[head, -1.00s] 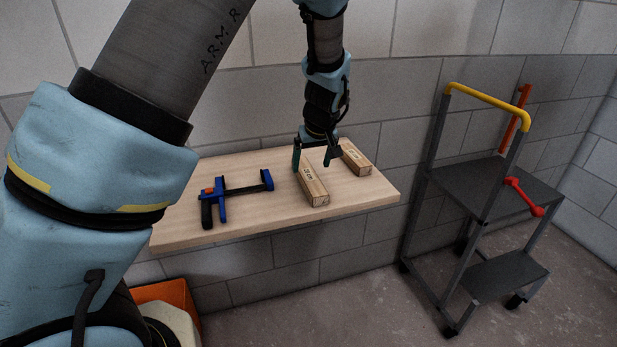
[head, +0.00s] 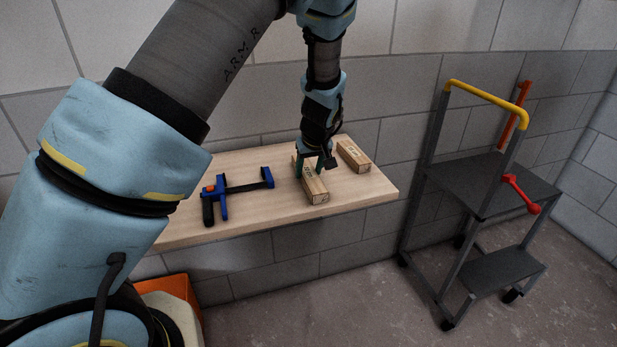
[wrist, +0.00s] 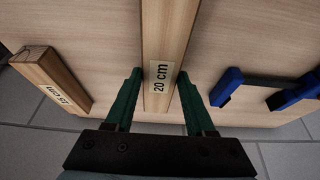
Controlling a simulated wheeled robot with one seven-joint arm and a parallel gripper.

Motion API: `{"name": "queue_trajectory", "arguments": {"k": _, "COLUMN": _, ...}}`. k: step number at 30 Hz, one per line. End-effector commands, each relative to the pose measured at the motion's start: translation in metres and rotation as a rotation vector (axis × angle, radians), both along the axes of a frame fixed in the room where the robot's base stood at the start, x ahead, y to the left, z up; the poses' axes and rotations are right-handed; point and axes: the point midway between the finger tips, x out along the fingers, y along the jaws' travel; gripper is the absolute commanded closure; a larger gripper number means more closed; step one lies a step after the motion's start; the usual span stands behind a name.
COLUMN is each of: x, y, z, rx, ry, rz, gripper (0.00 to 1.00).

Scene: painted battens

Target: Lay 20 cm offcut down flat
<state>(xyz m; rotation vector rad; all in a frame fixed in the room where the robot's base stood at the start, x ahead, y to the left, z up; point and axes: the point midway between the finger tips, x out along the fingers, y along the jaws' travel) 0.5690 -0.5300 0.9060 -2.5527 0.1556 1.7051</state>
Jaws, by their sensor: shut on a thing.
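The 20 cm offcut (head: 316,190) is a pale wooden batten lying along the wooden bench top (head: 245,205), apparently flat on a long side. My gripper (head: 313,168) points down over its far part and is shut on it, one finger on each side. In the wrist view the offcut (wrist: 168,35) runs up between the green fingers of my gripper (wrist: 160,85), with its "20 cm" label facing the camera. The fingers hide part of the offcut in the head view.
A shorter labelled offcut (head: 353,156) lies to the right on the bench, also in the wrist view (wrist: 52,78). A blue clamp (head: 222,193) lies to the left. A grey step trolley (head: 480,185) stands right of the bench. The bench's front right is bare.

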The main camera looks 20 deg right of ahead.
Motion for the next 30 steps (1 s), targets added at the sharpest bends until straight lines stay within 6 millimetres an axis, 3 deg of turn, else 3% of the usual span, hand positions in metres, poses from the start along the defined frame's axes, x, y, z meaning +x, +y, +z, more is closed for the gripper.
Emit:
{"name": "queue_trajectory", "arguments": {"k": 1, "x": 0.000, "y": 0.000, "z": 0.000, "rx": 0.000, "ry": 0.000, "rz": 0.000, "gripper": 0.61}}
{"name": "queue_trajectory", "arguments": {"k": 12, "x": 0.000, "y": 0.000, "z": 0.000, "rx": 0.000, "ry": 0.000, "rz": 0.000, "gripper": 1.00}}
{"name": "queue_trajectory", "arguments": {"k": 23, "x": 0.000, "y": -0.001, "z": 0.005, "rx": -0.002, "ry": -0.002, "rz": 0.000, "gripper": 1.00}}
{"name": "queue_trajectory", "arguments": {"k": 30, "x": 0.000, "y": -0.002, "z": 0.043, "rx": -0.006, "ry": -0.003, "rz": -0.001, "gripper": 1.00}}
